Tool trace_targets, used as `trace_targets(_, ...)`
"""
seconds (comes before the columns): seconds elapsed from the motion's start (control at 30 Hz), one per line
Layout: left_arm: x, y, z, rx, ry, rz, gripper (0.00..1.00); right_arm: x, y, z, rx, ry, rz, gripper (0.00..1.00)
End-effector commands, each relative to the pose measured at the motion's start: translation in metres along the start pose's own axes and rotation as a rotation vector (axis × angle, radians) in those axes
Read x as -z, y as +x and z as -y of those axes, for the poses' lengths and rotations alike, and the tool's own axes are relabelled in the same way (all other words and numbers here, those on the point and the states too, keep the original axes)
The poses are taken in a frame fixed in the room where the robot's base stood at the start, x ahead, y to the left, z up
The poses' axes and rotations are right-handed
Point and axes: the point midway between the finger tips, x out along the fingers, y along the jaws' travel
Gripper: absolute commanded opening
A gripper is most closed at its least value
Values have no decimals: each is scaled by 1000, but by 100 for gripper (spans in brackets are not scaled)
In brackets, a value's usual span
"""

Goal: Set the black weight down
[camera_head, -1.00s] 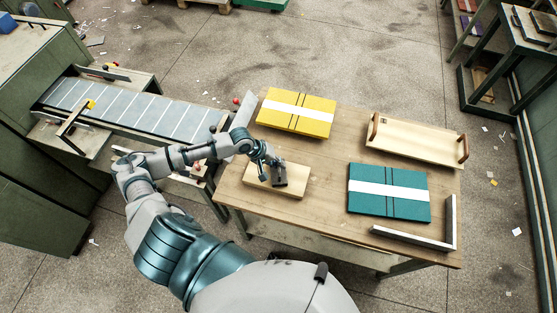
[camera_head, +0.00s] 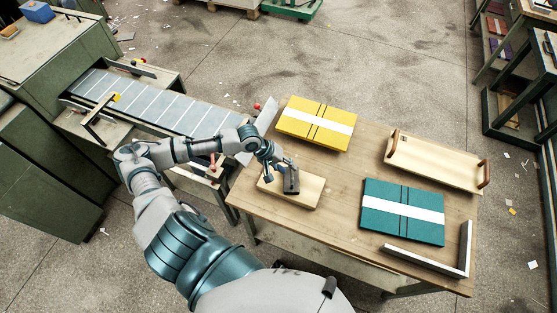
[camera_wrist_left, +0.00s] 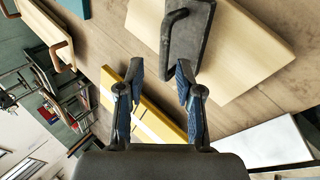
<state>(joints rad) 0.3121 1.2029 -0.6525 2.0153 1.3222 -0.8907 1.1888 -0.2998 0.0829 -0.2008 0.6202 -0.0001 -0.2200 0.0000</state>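The black weight (camera_head: 291,181), a dark block with a bar handle, rests on a pale wooden board (camera_head: 307,193) at the left part of the table. My left gripper (camera_head: 277,171) is beside the weight, on its left in the head view. In the left wrist view the two blue-padded fingers of the gripper (camera_wrist_left: 161,75) are spread with nothing between them. The weight (camera_wrist_left: 187,45) shows just beyond the fingertips there, its handle toward the upper left, over the board (camera_wrist_left: 245,55). My right gripper is in neither view.
The table (camera_head: 342,188) also holds a yellow pack (camera_head: 303,130), a teal pack (camera_head: 385,225), a wooden tray with handles (camera_head: 435,163) and an L-shaped corner stop (camera_head: 425,262). A conveyor (camera_head: 150,105) stands to the left. The table's middle is clear.

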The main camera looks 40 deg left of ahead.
Motion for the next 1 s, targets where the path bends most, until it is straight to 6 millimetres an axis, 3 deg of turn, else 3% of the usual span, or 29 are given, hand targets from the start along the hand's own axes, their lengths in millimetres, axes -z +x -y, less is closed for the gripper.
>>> trace_targets(0.13,1,-35,2,5,1,-2,36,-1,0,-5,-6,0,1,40)
trace_targets(0.33,1,-64,1,3,-1,0,36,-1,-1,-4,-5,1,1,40)
trace_targets(0.63,-1,-72,-2,2,0,0,36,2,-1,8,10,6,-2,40)
trace_targets(1.0,0,-72,0,0,-2,1,36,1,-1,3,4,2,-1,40)
